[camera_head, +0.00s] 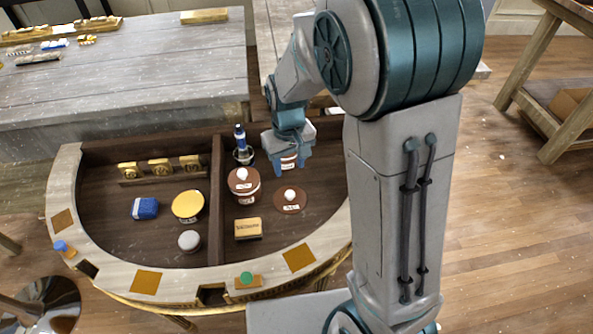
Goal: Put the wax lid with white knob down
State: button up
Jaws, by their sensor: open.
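A brown lid with a white knob (290,201) lies flat, knob up, in the right part of the curved console (69,180). A second brown lid with a white knob (243,182) sits on a jar (247,200) to its left. My gripper (291,164) is open, pointing down, above and behind the flat lid in the picture and apart from it. A white and brown jar (289,162) shows at the gripper's fingers; I cannot tell whether they touch it. The gripper partly hides this jar.
A dark divider (217,200) splits the console. A dark blue bottle (241,140) and a tan box (248,228) stand near the lids. Left of the divider are a blue box (144,208), a yellow round lid (188,205) and a grey-white round item (189,240).

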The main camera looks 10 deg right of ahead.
jog(key=s+d+r+m+t, duration=0.1)
jog(key=s+d+r+m, duration=0.1)
jog(key=s+d+r, duration=0.2)
jog(key=s+d+r+m+t, duration=0.1)
jog(key=s+d+r, duration=0.4)
jog(key=s, duration=0.6)
notch_tip(320, 180, up, 2)
jog(key=shift+s+r+m+t, duration=0.2)
jog(key=shift+s+m+t, duration=0.1)
jog(key=shift+m+t, duration=0.1)
